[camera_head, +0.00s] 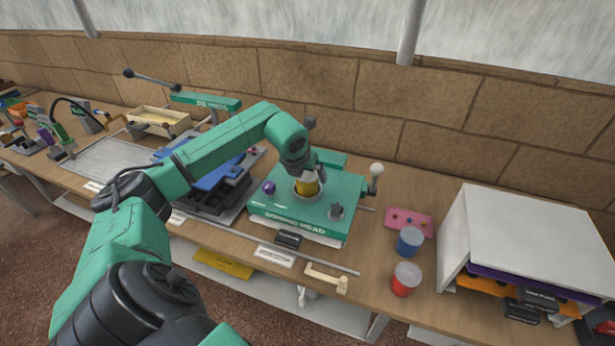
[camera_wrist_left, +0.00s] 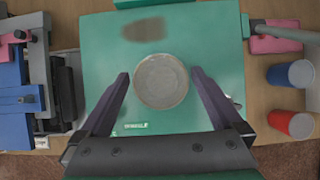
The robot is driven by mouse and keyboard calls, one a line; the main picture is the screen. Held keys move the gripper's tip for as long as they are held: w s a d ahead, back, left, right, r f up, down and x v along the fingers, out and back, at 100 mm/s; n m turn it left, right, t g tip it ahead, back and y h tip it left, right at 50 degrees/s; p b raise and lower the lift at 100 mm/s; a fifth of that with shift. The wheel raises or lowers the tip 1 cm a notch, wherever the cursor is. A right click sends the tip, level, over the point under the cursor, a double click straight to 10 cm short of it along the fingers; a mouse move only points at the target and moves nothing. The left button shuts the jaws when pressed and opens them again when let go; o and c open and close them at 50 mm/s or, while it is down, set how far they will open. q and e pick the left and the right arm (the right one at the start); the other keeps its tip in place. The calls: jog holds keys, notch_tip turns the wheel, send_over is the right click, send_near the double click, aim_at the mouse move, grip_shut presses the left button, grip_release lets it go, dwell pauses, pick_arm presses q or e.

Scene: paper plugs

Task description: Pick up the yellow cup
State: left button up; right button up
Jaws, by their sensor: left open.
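The yellow cup (camera_head: 307,186) stands in the middle of the green machine top (camera_head: 265,208) on the workbench. In the left wrist view I see its round greyish top (camera_wrist_left: 161,81) from above. My left gripper (camera_head: 312,168) is right over the cup, and its arm hides part of the cup in the head view. In the left wrist view the left gripper (camera_wrist_left: 160,80) is open, with one dark finger on each side of the cup. A small gap shows between the cup and the fingers. My right gripper is not in view.
A blue cup (camera_head: 409,241) and a red cup (camera_head: 405,279) stand to the right, near a pink block (camera_head: 408,221). A white cabinet (camera_head: 525,235) stands farther right. A blue and grey machine (camera_head: 213,185) is left of the green one. A brick wall (camera_head: 330,85) runs behind.

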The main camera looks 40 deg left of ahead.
pick_arm(q)
jog(key=shift+w+f, duration=0.1)
jog(key=shift+f, duration=0.3)
jog(key=c, duration=1.2)
jog(key=shift+c, duration=0.2)
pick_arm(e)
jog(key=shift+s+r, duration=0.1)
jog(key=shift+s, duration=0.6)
